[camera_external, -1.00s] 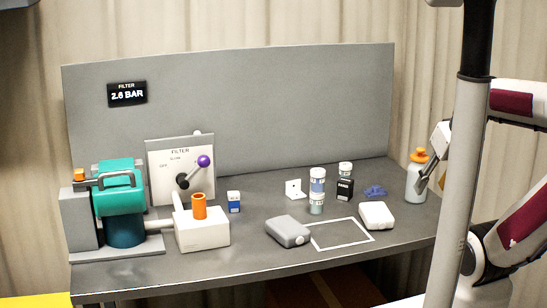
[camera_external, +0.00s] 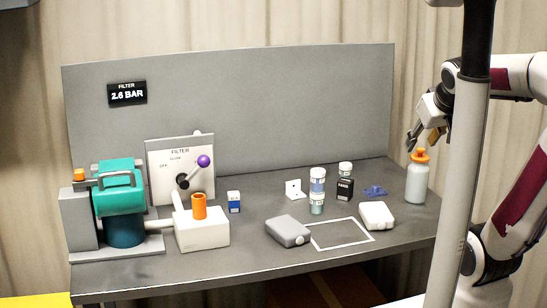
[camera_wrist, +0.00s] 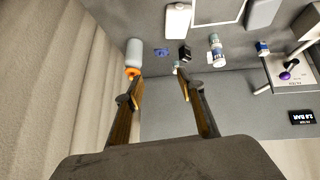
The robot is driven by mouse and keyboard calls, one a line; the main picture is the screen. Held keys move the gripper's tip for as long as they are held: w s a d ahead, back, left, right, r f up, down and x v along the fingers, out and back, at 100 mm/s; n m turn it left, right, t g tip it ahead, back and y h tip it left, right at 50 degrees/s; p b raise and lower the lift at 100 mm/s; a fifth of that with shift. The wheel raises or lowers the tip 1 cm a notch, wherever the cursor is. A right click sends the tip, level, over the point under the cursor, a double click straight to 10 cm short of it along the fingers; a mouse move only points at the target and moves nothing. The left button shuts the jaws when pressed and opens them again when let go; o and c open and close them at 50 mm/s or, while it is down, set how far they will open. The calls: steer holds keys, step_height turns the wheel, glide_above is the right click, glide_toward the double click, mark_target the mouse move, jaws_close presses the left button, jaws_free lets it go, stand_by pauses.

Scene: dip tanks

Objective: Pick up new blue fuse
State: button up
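A small flat blue piece (camera_external: 375,191), the likeliest blue fuse, lies on the right of the grey bench; its details are too small to tell. It also shows in the wrist view (camera_wrist: 161,52), top centre, lying beyond the fingertips. My gripper (camera_external: 425,138) is raised at the right end of the bench, above and close to the orange cap of a squeeze bottle. In the wrist view my gripper (camera_wrist: 160,88) is open, its two fingers apart with nothing between them.
The squeeze bottle (camera_external: 417,182) stands right of the blue piece. A grey case (camera_external: 288,230), blue-white box (camera_external: 234,202) and filter machine (camera_external: 120,205) stand further left.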

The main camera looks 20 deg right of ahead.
steer(key=w+a+r+n+t, duration=0.1)
steer(key=w+r+t, duration=0.3)
steer(key=w, duration=0.7)
steer(key=w+a+r+n+t, duration=0.15)
steer(key=w+r, duration=0.35)
steer(key=w, duration=0.7)
steer(key=w+a+n+y, duration=0.65)
steer(key=w+a, duration=0.35)
steer(key=w, duration=0.5)
steer(key=w+a+f+n+g+y, duration=0.2)
steer(key=a+f+n+g+y, duration=0.45)
steer(key=a+f, duration=0.65)
steer(key=s+a+f+g+y, duration=0.1)
steer(key=s+f+g, duration=0.1)
steer(key=f, duration=0.3)
steer(key=s+a+f+n+g+y, duration=0.1)
steer(key=s+f+g, duration=0.1)
steer(key=f, duration=0.4)
steer(key=s+a+f+n+g+y, duration=0.1)
steer(key=s+f+g, duration=0.2)
steer(key=s+f, duration=0.1)
steer(key=shift+a+f, duration=0.35)
steer(key=shift+f, duration=0.55)
